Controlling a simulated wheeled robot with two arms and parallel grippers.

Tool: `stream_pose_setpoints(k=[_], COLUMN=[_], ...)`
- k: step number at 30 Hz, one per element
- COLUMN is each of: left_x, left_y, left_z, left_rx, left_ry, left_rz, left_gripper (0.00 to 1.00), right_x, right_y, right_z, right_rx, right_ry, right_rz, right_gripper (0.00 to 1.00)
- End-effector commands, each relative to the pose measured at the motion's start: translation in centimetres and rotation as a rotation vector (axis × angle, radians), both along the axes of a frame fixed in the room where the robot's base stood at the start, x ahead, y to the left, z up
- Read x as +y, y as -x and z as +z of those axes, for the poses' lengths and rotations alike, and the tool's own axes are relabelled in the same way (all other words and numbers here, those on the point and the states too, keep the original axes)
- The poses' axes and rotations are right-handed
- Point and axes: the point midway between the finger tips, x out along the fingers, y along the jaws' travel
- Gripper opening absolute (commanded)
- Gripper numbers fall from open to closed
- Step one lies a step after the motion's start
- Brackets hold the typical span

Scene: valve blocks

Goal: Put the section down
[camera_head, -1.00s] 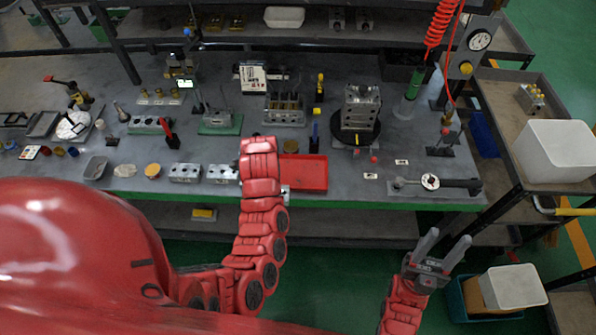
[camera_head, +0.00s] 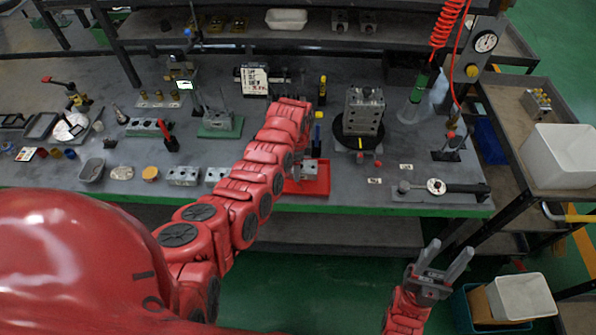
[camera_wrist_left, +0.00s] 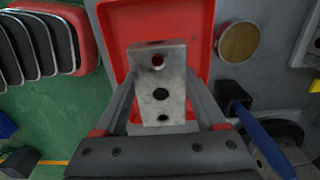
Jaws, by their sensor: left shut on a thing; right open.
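The section is a grey metal block with round holes in its face; in the left wrist view the section (camera_wrist_left: 160,85) sits between my left gripper's fingers (camera_wrist_left: 160,105). The gripper is shut on it, over the red tray (camera_wrist_left: 200,20). In the head view the section (camera_head: 309,168) shows over the red tray (camera_head: 312,188), and my left arm covers the tray's left part and the gripper. I cannot tell whether the section touches the tray floor. My right gripper (camera_head: 443,258) is open and empty, in front of the bench's front edge.
Two similar blocks (camera_head: 183,176) stand left of the tray. A block stack (camera_head: 363,112) stands on a black round base to the right. A blue-handled tool (camera_wrist_left: 262,145) lies close to the left gripper. A torque wrench (camera_head: 445,189) lies at the bench's right front.

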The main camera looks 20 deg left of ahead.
Motion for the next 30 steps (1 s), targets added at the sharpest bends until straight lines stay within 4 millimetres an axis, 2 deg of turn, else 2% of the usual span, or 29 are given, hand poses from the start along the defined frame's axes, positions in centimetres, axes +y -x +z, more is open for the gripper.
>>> stream_pose_setpoints(k=[7,12,18,30], left_x=[-0.1,-0.1,-0.1,-0.1], left_y=[-0.3,-0.3,-0.2,-0.3], left_z=[-0.1,-1.6,-3.4,-3.8], left_rx=[0.002,0.004,0.005,0.001], left_ry=[0.001,0.000,0.000,0.002], left_rz=[0.003,0.002,0.002,0.004], left_gripper=[0.00,0.00,0.00,0.00], right_x=[0.0,0.0,0.0,0.0], right_y=[0.0,0.0,0.0,0.0], right_z=[0.3,0.7,0.0,-0.2], right_rx=[0.000,0.000,0.000,0.000], right_ry=[0.000,0.000,0.000,0.000], right_rz=[0.000,0.000,0.000,0.000], right_gripper=[0.50,0.50,0.50,0.50])
